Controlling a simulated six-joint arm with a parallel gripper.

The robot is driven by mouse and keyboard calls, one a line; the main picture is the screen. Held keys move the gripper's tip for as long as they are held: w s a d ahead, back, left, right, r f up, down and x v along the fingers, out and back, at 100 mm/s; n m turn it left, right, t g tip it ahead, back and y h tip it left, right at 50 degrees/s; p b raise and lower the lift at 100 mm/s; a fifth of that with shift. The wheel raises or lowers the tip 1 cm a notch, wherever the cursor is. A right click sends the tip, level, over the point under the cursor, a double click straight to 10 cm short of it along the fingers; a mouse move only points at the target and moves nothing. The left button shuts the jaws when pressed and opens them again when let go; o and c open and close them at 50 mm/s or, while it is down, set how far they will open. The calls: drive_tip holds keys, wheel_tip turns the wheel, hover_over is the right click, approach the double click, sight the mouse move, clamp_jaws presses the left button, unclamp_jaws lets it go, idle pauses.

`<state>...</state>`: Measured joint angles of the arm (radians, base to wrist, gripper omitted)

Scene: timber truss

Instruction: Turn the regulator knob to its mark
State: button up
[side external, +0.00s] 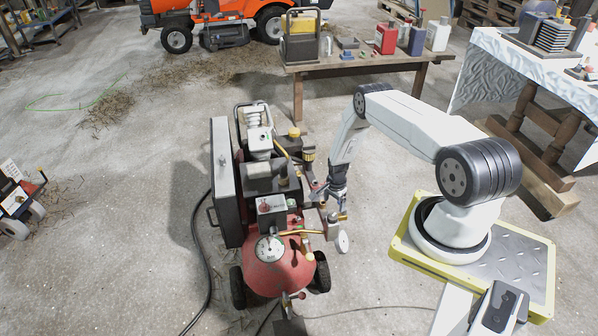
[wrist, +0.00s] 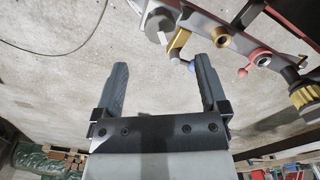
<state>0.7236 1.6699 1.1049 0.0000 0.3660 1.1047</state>
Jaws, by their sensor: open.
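A compressor with a red tank (side external: 280,272) stands on the floor left of my arm. A round white gauge (side external: 343,242) and small metal fittings sit on its right side. I cannot tell for sure which part is the regulator knob, and its mark cannot be made out. In the wrist view, a grey round-ended fitting (wrist: 157,25) is beyond the fingertips, with a brass elbow (wrist: 180,43) beside it. A ribbed brass knob (wrist: 306,97) is at the right edge. My gripper (wrist: 160,68) is open and empty, and points down near the fittings in the side view (side external: 336,192).
A large dial gauge (side external: 268,248) and a switch box (side external: 271,205) face front on the compressor. A small red lever (wrist: 259,57) lies right of my fingers. A wooden table (side external: 365,64) with bottles stands behind. A black hose (side external: 200,265) runs along the floor at left.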

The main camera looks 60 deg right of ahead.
sight(332, 217)
drive_tip(key=shift+f, duration=0.15)
drive_tip(key=shift+f, duration=3.65)
clamp_jaws()
